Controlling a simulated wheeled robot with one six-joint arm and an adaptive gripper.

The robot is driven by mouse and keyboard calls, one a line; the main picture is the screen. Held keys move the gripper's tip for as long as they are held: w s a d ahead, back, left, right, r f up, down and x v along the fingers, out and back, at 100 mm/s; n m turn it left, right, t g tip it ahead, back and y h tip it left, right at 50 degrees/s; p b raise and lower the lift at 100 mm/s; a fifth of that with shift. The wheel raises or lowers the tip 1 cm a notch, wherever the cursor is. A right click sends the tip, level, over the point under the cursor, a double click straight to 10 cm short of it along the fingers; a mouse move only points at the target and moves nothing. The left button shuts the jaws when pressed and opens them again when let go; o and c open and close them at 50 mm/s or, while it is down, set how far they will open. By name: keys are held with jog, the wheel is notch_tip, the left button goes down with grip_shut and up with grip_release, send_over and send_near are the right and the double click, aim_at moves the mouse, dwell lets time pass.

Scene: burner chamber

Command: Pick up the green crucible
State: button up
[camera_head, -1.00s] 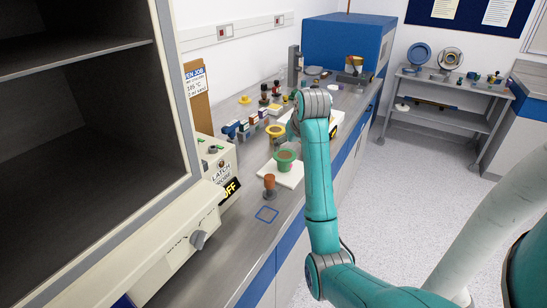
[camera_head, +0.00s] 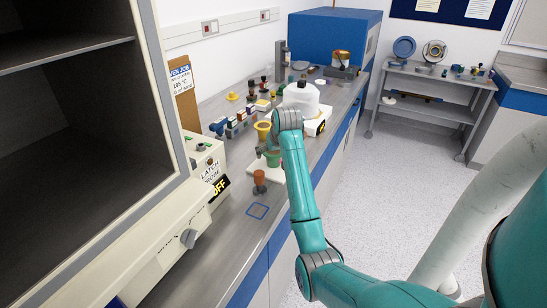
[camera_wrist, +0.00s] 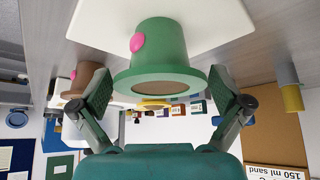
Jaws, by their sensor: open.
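The green crucible (camera_head: 273,159) stands on a white slab (camera_head: 254,173) on the bench, partly hidden by my gripper in the head view. The wrist view is upside down. It shows the crucible (camera_wrist: 165,48) large, with a flared rim, a brownish inside and a pink dot on its wall. My gripper (camera_wrist: 157,82) is open, with one finger on each side of the crucible's rim. I see nothing held, and I cannot tell whether a finger touches the rim.
A yellow cup-shaped object (camera_head: 263,130) is close behind. A rounded white vessel (camera_head: 301,95) stands beyond my wrist.

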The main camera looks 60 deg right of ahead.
jog(key=c, duration=1)
